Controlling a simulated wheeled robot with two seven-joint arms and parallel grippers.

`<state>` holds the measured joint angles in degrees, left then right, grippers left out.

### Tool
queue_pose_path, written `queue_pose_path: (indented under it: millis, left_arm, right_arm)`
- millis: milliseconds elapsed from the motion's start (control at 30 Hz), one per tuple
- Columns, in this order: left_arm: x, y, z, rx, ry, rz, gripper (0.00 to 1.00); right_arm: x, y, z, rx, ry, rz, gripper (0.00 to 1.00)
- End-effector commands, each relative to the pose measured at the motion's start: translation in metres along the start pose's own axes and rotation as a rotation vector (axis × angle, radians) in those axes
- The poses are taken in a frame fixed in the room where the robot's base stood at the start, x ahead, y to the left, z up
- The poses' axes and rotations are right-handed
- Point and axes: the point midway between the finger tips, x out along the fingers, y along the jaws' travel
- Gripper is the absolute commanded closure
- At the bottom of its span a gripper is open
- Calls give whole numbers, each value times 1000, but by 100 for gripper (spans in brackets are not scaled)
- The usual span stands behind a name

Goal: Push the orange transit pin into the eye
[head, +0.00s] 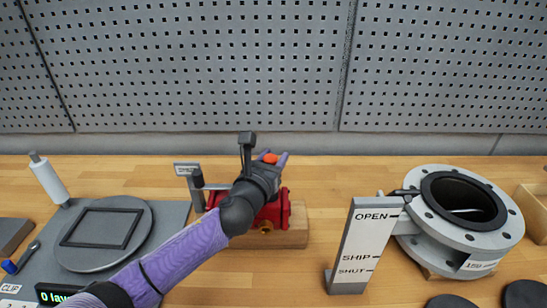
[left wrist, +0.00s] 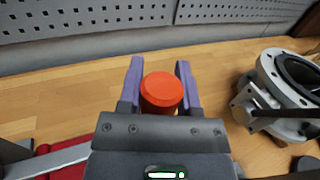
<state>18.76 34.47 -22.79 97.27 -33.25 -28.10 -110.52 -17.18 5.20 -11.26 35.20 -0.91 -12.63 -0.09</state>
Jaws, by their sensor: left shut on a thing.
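The orange transit pin (left wrist: 162,92) shows its round head between the two purple fingers of my left gripper (left wrist: 158,84) in the left wrist view. In the head view the orange head (head: 269,158) also shows at the fingertips of my left gripper (head: 271,160), which is shut on it. The gripper is above the far side of the red actuator (head: 284,212) on its wooden block (head: 292,238). My wrist and forearm cover much of the actuator. The eye and the pin's lower end are hidden, so I cannot tell whether they meet. My right gripper is not in view.
A sign plate marked OPEN, SHIP and SHUT (head: 358,243) stands right of the actuator. A grey flanged valve (head: 463,222) is farther right. A grey mat (head: 175,218) with a round plate (head: 103,230) lies left. Bare wood lies behind the actuator.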

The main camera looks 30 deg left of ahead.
Motion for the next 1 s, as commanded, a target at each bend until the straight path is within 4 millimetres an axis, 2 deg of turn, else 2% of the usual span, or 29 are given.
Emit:
queue_pose_path:
  millis: [567,1000]
  left_arm:
    - [0,0,0,1,-1,5,100]
    - [0,0,-10,2,0,5,100]
  right_arm:
    - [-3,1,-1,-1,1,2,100]
    - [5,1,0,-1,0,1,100]
